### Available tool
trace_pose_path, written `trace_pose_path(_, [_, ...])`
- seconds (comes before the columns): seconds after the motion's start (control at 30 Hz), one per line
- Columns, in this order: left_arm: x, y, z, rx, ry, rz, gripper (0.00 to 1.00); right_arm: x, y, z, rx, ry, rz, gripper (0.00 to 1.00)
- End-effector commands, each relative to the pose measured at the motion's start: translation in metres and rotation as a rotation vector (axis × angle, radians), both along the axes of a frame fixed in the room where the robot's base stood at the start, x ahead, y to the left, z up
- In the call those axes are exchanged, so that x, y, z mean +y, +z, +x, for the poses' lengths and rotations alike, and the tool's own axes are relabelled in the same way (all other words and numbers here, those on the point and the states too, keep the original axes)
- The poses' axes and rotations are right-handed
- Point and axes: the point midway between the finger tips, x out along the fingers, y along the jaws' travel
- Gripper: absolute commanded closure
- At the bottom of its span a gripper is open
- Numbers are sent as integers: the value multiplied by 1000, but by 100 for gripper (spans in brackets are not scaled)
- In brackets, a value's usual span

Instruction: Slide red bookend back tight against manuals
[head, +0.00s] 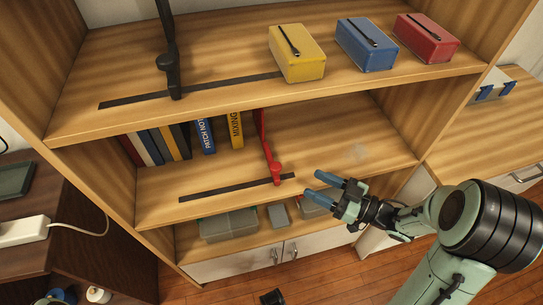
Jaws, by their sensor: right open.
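The red bookend (275,170) stands upright on the middle shelf, its foot at the right end of a dark slot. The manuals (162,144) stand to its left, several in a row from the left wall. A blue manual (206,136) and a yellow one marked MIXING (235,130) stand nearer the bookend. A gap shows between these two, and another between the yellow one and the bookend. My right gripper (316,186) is open and empty, its blue-grey fingertips pointing left, a little right of the bookend and apart from it. My left gripper is out of view.
On the upper shelf a black bookend (172,75) stands left of yellow (298,62), blue (366,50) and red (428,45) boxes. The middle shelf is bare right of the red bookend.

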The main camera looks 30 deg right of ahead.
Motion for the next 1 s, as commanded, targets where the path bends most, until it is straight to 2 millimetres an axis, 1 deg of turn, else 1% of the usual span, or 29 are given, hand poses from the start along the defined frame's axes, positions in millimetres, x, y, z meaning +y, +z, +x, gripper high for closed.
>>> trace_pose_path(0.07, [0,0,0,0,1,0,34,3,0,5,-2,4,-1,46])
trace_pose_path(0.17, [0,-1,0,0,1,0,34,12,0,17,-2,6,-1,46])
trace_pose_path(0.4, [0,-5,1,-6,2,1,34,38,-1,61,-1,5,0,46])
trace_pose_path(0.6, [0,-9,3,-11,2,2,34,57,-1,92,1,2,1,46])
trace_pose_path(0.7, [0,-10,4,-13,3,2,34,63,-1,103,0,1,0,46])
trace_pose_path(0.8, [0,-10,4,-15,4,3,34,67,-1,109,1,0,-1,46])
trace_pose_path(1.0, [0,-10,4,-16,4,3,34,69,-1,113,1,-1,-1,46])
